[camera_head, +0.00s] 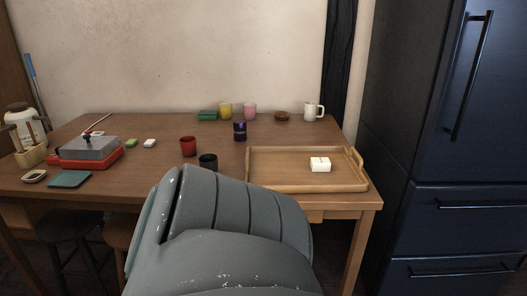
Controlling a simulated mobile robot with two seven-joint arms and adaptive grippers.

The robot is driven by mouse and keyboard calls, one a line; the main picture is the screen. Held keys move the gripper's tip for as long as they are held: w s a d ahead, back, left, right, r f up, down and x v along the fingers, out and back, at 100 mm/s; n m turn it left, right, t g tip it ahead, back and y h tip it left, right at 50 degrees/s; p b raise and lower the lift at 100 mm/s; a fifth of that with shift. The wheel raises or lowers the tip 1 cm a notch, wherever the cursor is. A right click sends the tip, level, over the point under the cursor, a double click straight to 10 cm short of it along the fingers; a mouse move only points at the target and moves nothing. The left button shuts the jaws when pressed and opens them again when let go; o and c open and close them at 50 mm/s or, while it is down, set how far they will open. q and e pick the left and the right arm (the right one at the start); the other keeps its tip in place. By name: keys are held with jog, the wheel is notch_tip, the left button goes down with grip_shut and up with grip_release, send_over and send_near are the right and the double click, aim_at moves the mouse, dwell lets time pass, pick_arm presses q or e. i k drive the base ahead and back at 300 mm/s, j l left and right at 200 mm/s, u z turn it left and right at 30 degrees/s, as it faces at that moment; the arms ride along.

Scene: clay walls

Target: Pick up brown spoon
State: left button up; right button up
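I cannot make out a brown spoon for certain. A light wooden holder (31,156) at the table's left end has thin brown upright sticks in it, which may be utensil handles. They are too small to tell apart. A thin slanted stick (97,123) lies behind the grey-and-red box, and its kind is unclear.
The brown table (215,172) carries a wooden tray (280,178) with a white box, a red cup (188,146), a dark cup (208,161) and mugs behind. A dark fridge (450,150) stands right.

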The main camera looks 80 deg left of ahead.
aim_at(29, 126)
jog(key=u, duration=3)
jog(key=i+j+u, duration=0.1)
jog(key=i+u, duration=0.25)
jog(key=i+j+u, duration=0.1)
jog(key=u, duration=0.25)
jog(key=i+u, duration=0.25)
jog(key=u, duration=0.15)
jog(key=i+j+z, duration=0.2)
jog(key=j+z, duration=0.25)
jog(key=i+j+z, duration=0.1)
jog(key=j+z, duration=0.3)
jog(key=i+j+z, duration=0.1)
jog(key=j+z, duration=0.35)
jog(key=i, duration=0.1)
jog(key=l+z, duration=0.05)
jog(key=l, duration=0.05)
